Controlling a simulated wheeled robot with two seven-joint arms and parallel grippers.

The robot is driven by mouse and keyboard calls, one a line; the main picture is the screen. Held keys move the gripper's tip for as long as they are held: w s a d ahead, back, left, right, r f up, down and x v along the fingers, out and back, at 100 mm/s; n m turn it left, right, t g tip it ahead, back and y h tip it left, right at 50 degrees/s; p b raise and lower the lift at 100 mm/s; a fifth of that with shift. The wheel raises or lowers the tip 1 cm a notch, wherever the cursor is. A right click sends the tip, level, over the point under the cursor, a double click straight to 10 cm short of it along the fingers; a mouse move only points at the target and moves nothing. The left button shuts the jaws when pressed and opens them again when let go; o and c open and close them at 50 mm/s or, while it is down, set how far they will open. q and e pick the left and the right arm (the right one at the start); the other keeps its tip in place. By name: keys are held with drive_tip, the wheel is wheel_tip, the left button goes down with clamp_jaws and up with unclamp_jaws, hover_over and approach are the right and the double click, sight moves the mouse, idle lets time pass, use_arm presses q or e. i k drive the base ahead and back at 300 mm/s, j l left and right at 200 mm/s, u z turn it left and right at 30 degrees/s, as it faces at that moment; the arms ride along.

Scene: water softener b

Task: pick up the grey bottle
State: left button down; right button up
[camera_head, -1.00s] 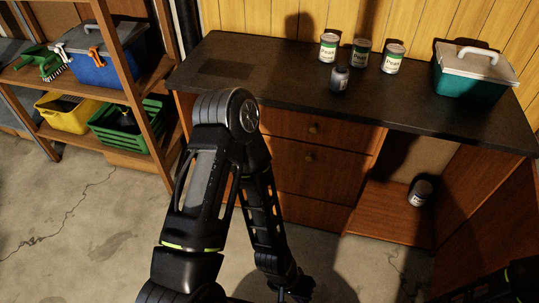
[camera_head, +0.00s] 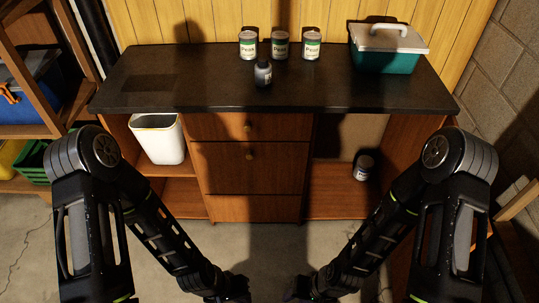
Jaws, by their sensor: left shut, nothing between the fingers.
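The grey bottle (camera_head: 263,74) is small and dark and stands upright on the black countertop (camera_head: 180,85), just in front of the middle one of three cans. My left gripper (camera_head: 236,291) is low at the bottom edge of the view, shut and empty, far below and in front of the counter. My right gripper (camera_head: 299,291) is also at the bottom edge, dark and partly cut off, so its jaws cannot be made out. Neither gripper is near the bottle.
Three labelled cans (camera_head: 280,45) stand in a row behind the bottle. A teal toolbox (camera_head: 385,60) is at the counter's right end. A white bin (camera_head: 158,140) and a can (camera_head: 363,167) sit in the lower side compartments. The counter's left part is clear.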

sight(264, 76)
drive_tip(key=i+l+z, duration=0.3)
drive_tip(key=i, duration=0.45)
drive_tip(key=i+z, duration=0.35)
drive_tip(key=i, duration=0.4)
drive_tip(key=k+j+z, duration=0.35)
drive_tip(key=i+l+u, duration=0.35)
